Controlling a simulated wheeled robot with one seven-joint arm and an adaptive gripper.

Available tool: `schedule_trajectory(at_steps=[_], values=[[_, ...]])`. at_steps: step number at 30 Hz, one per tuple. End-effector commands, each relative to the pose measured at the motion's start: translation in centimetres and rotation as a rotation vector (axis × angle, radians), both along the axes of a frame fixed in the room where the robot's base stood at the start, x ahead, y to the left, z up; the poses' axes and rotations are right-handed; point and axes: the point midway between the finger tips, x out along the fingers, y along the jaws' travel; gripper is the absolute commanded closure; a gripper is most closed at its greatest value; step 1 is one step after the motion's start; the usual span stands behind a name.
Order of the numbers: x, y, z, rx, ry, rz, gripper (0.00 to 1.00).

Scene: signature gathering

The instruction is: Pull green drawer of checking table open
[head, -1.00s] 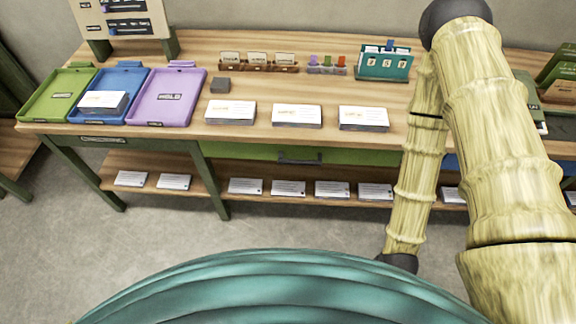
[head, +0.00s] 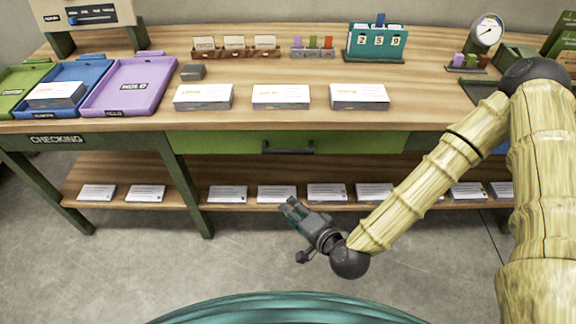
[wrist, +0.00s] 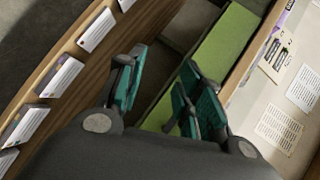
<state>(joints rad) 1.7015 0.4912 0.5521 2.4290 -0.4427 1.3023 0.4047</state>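The checking table (head: 395,113) has a wooden top and dark green legs. Its green drawer (head: 215,143) looks shut, its front in line under the table top, with a dark bar handle (head: 287,148) in the middle. The wrist view shows the green drawer front (wrist: 222,58) as a slanted strip; I cannot make out the handle there. My gripper (head: 291,206) is in front of the table, below the drawer and apart from the handle in the picture. In the wrist view my gripper (wrist: 163,88) has its teal fingers spread, with nothing between them.
A lower shelf (head: 250,170) holds several card stacks (head: 227,195). The grey floor before the table is clear.

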Motion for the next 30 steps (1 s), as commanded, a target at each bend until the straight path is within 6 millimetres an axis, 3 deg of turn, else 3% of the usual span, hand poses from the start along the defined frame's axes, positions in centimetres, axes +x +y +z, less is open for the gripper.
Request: schedule_trajectory(at_steps=[1, 6, 15, 20, 30], values=[[1.3, -0.1, -0.6, 0.054, -0.034, -0.04, 0.64], [4.9, -0.9, 2.1, 0.225, -0.15, -0.154, 0.64], [7.6, -2.4, 5.2, 0.375, -0.254, -0.247, 0.64], [8.5, -2.2, 5.6, 0.382, -0.26, -0.252, 0.64], [13.3, -0.1, 5.5, 0.382, -0.261, -0.251, 0.64]])
